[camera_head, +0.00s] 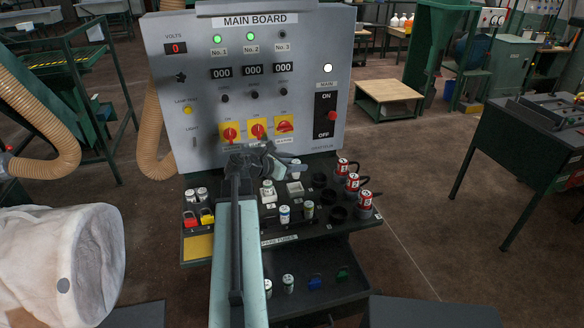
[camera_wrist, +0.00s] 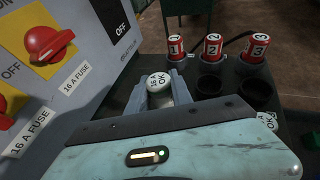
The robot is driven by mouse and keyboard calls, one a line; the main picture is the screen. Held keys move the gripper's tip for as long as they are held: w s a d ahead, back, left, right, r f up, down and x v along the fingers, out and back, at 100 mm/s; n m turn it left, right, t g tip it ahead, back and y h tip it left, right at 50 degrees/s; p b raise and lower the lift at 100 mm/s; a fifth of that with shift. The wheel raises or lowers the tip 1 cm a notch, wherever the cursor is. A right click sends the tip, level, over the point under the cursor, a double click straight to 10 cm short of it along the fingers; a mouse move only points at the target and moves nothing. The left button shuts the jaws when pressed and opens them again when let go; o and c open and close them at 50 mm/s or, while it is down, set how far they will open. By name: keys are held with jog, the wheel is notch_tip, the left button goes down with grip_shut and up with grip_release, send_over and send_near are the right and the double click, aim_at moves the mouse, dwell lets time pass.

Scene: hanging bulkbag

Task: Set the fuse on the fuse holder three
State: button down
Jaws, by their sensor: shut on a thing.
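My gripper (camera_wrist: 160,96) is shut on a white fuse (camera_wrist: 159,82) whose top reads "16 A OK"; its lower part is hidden. In the head view, my gripper (camera_head: 283,163) is in front of the main board, with the fuse (camera_head: 295,166) at its right end. Below it on the black shelf is a white square fuse holder (camera_head: 295,189), apparently empty. Another white holder (camera_head: 268,193) to its left has a fuse in it. My arm hides the shelf further left. I cannot read the holders' numbers.
The main board (camera_head: 250,95) rises close behind. Red numbered plugs (camera_head: 352,182) and empty black sockets (camera_head: 338,213) are at the shelf's right. Padlocks (camera_head: 207,216) sit left. A lower drawer (camera_head: 330,270) is open.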

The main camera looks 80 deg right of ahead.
aim_at(296, 175)
jog(key=f+b, duration=0.4)
jog(key=shift+w+f, duration=0.2)
jog(key=shift+f, duration=0.2)
jog(key=shift+f+b, duration=0.45)
jog(key=shift+b, duration=0.3)
jog(key=shift+f, duration=0.25)
dwell(0.4)
jog(key=shift+r, duration=0.25)
jog(key=shift+r+p, duration=0.65)
jog(key=shift+f+b, duration=0.75)
dwell(0.6)
jog(key=shift+r+p, duration=0.75)
jog(key=shift+p, duration=0.05)
jog(key=shift+s+f+b, duration=0.1)
jog(key=shift+f+b, duration=0.75)
jog(key=shift+b, duration=0.05)
dwell(0.4)
